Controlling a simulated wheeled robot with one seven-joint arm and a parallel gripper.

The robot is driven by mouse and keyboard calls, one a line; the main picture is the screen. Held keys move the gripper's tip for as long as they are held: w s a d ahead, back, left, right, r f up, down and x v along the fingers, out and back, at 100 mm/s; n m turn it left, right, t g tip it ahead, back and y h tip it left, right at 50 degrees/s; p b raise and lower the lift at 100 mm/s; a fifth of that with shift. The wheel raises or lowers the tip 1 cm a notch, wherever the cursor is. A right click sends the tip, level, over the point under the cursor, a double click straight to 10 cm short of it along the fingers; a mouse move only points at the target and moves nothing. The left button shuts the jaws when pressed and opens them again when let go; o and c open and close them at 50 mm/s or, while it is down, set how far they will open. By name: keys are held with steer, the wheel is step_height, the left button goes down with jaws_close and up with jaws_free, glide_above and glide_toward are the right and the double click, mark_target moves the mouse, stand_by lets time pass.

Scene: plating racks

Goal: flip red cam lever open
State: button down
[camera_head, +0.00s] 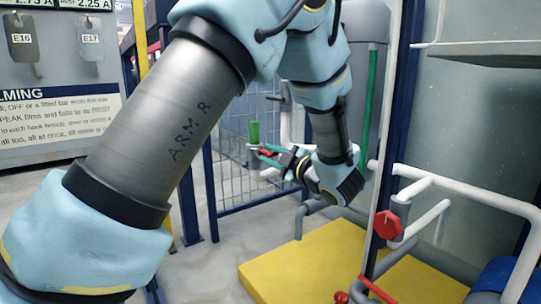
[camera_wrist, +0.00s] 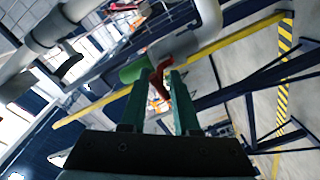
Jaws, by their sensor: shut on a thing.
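The red cam lever (camera_wrist: 158,84) sits between the two teal fingers of my gripper (camera_wrist: 160,76) in the wrist view. My gripper is shut on it. In the head view only a small bit of the lever (camera_head: 265,153) shows beside the fingertips of my gripper (camera_head: 268,154). The lever is at a grey pipe fitting (camera_head: 254,148) with a green cylinder (camera_head: 254,131) standing on top. The green cylinder also shows in the wrist view (camera_wrist: 134,71), left of the fingertips. The fingers partly hide the lever and its pivot.
A blue mesh fence (camera_head: 237,178) stands behind the fitting. A red valve knob (camera_head: 387,225) and white pipes (camera_head: 470,196) are at the right. A yellow platform (camera_head: 300,264) lies below. A grey panel with hooks and a sign (camera_head: 60,118) is at the left.

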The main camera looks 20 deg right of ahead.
steer(key=r+g+p, duration=0.1)
steer(key=p, duration=0.2)
steer(key=shift+w+r, duration=0.1)
steer(key=shift+r, duration=0.1)
steer(key=p, duration=0.2)
steer(key=g+p, duration=0.1)
steer(key=p, duration=0.1)
steer(key=shift+w+r+g+h, duration=0.15)
steer(key=shift+r+g+h, duration=0.1)
steer(key=shift+g+h, duration=0.05)
steer(key=shift+f+p, duration=0.1)
steer(key=shift+p, duration=0.3)
steer(key=shift+f+g, duration=0.15)
steer(key=shift+g, duration=0.15)
steer(key=c, duration=0.9)
jaws_free()
